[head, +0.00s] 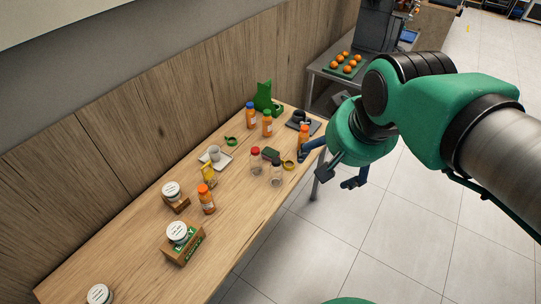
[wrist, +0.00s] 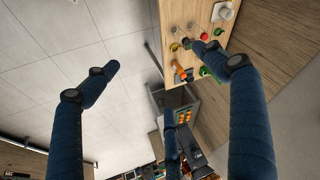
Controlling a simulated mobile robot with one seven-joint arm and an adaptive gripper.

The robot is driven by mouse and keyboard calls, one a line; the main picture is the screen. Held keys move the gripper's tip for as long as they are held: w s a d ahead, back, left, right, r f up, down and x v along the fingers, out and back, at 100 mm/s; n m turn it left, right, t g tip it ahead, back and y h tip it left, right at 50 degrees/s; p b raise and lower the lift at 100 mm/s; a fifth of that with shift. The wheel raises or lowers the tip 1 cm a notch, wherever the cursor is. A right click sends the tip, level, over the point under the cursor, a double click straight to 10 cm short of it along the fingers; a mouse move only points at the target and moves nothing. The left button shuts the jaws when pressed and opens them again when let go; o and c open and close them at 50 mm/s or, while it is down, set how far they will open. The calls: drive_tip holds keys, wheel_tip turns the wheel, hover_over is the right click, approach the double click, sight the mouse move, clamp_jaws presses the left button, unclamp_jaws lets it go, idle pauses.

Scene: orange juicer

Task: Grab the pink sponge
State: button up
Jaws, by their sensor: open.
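I cannot make out a pink sponge in either view. A small dark green block (head: 270,154), perhaps a sponge, lies on the wooden table (head: 240,226) behind two glass jars, one with a red lid (head: 256,160) and one clear (head: 277,174). My gripper (head: 332,170) is open and empty, beyond the right edge of the table near an orange bottle (head: 303,136). In the wrist view my gripper (wrist: 150,56) has its fingers wide apart with floor between them. One finger covers part of the table there.
Several orange bottles, including one near the middle (head: 207,199), a cup (head: 214,153) on a white tray, and wooden boxes with white-lidded tubs (head: 178,233) stand on the table. A wooden wall (head: 150,100) backs it. Oranges (head: 347,63) sit on a farther counter. Floor at right is clear.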

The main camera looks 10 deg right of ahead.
drive_tip(key=w+a+f+m+g+p, duration=0.15)
drive_tip(key=w+m, duration=0.25)
drive_tip(key=w, duration=0.7)
drive_tip(key=w+f+m, duration=0.3)
drive_tip(key=w+m, duration=0.1)
drive_tip(key=w, duration=0.6)
drive_tip(key=w+f+m+g+p, duration=0.15)
drive_tip(key=w+m, duration=0.25)
drive_tip(key=w, duration=0.7)
drive_tip(key=w+a+f+m, duration=0.1)
drive_tip(key=w+f+m, duration=0.3)
drive_tip(key=f, duration=0.7)
drive_tip(key=w+f+m+g, duration=0.1)
drive_tip(key=w+f+m, duration=0.3)
drive_tip(key=w+f, duration=0.5)
drive_tip(key=w+a+f+m+g+p, duration=0.1)
drive_tip(key=w+f+m, duration=0.4)
drive_tip(key=f, duration=0.9)
drive_tip(key=shift+w+a+f, duration=0.25)
drive_tip(key=shift+w+a, duration=0.05)
drive_tip(key=shift+w, duration=0.9)
